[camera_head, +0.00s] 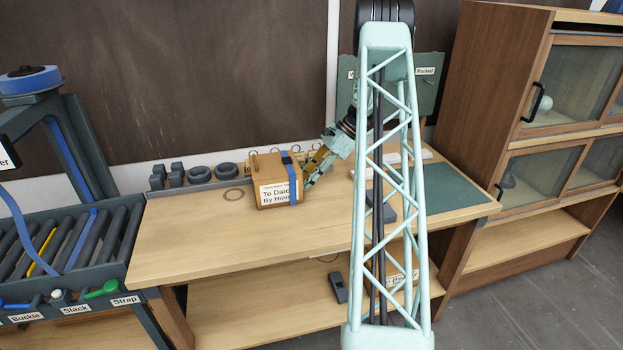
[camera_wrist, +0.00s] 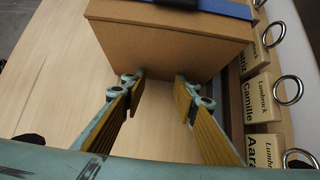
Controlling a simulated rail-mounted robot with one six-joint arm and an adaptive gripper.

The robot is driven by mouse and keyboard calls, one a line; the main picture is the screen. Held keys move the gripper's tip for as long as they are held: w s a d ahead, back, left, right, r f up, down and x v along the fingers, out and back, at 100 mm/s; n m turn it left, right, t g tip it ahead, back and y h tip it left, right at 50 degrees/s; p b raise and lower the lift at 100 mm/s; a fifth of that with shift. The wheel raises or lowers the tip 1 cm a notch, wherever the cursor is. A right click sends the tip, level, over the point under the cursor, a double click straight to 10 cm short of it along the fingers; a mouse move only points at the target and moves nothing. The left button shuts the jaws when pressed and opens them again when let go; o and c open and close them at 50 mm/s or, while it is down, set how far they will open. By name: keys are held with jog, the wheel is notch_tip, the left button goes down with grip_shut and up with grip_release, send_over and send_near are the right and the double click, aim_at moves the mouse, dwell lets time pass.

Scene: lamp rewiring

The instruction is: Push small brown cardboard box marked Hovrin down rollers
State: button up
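The small brown cardboard box (camera_head: 264,168) stands upright on the wooden bench, with a blue strap around it and a white label partly readable as "By Hov...". In the wrist view the box (camera_wrist: 165,42) fills the upper middle, its plain side facing my gripper. My gripper (camera_head: 317,166) is low over the bench at the box's right side. In the wrist view my gripper (camera_wrist: 160,85) has its yellow-padded fingers apart with nothing between them. The tips are at or very near the box's face; I cannot tell if they touch. The roller conveyor (camera_head: 96,238) is left of the bench.
Small labelled wooden blocks with rings (camera_wrist: 262,100) line the bench's back edge, close to the box. Dark rings and holders (camera_head: 199,174) sit behind, further left. The bench top (camera_head: 190,225) between box and rollers is mostly clear. A strapping frame (camera_head: 75,140) stands over the rollers.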

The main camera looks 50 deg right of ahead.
jog(key=shift+w+a, duration=0.7)
jog(key=shift+a, duration=0.25)
jog(key=shift+w+a+p, duration=0.2)
jog(key=shift+w+a, duration=0.85)
jog(key=shift+a, duration=0.2)
jog(key=shift+w+a+p, duration=0.15)
jog(key=shift+w+a, duration=0.85)
jog(key=shift+a, duration=0.2)
jog(key=shift+w+a, duration=1.05)
jog(key=shift+a, duration=0.2)
jog(key=shift+w+a, duration=1)
jog(key=shift+a, duration=0.25)
jog(key=shift+w+a, duration=0.1)
jog(key=shift+w+a+p, duration=0.15)
jog(key=shift+w+a, duration=0.85)
jog(key=shift+a, duration=0.2)
jog(key=shift+w+a+p, duration=0.15)
jog(key=shift+w+a, duration=0.8)
jog(key=shift+a, duration=0.25)
